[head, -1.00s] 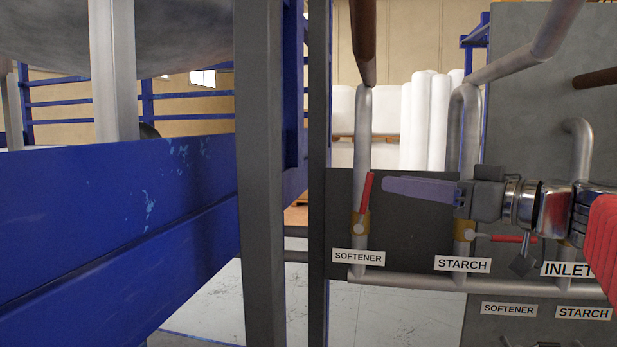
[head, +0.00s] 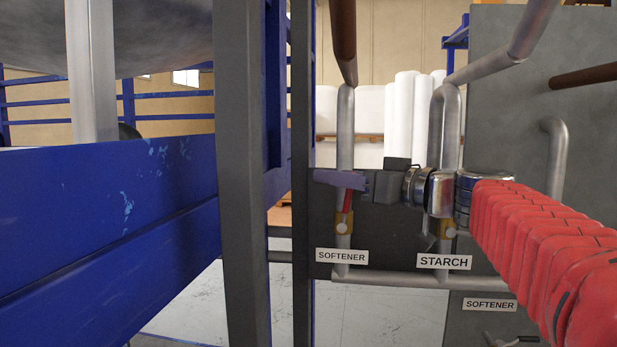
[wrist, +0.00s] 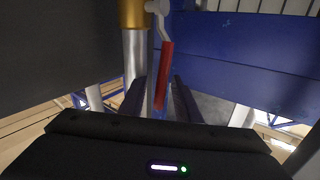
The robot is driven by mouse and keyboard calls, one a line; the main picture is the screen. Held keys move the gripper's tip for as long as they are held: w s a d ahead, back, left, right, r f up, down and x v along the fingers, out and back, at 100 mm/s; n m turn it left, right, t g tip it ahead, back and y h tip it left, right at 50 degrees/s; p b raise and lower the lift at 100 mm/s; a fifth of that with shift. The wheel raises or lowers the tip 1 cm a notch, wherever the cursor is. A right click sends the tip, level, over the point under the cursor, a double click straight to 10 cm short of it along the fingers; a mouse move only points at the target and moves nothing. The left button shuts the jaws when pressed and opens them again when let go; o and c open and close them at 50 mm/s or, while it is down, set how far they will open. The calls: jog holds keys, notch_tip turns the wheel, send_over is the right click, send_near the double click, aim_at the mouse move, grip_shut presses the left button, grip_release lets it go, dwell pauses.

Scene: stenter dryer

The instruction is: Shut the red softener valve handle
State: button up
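The red softener valve handle (head: 348,201) stands nearly upright along its pipe, above the brass valve body (head: 343,222) and the SOFTENER label (head: 342,256). In the head view my gripper (head: 328,179) lies across the handle, and a purple-grey finger hides its upper part. In the wrist view the red handle (wrist: 166,70) reaches in between the two dark fingers of my gripper (wrist: 158,95). The fingers are apart, with space beside the handle. Whether either touches it I cannot tell.
The starch valve (head: 448,229) sits just right, partly behind my arm, above its STARCH label (head: 444,262). A grey post (head: 303,150) and a blue machine beam (head: 110,210) stand left. A dark panel (head: 322,225) lies behind the softener pipe (head: 345,130).

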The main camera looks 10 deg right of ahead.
jog(key=shift+w+a, duration=0.2)
jog(key=shift+c, duration=0.3)
grip_shut()
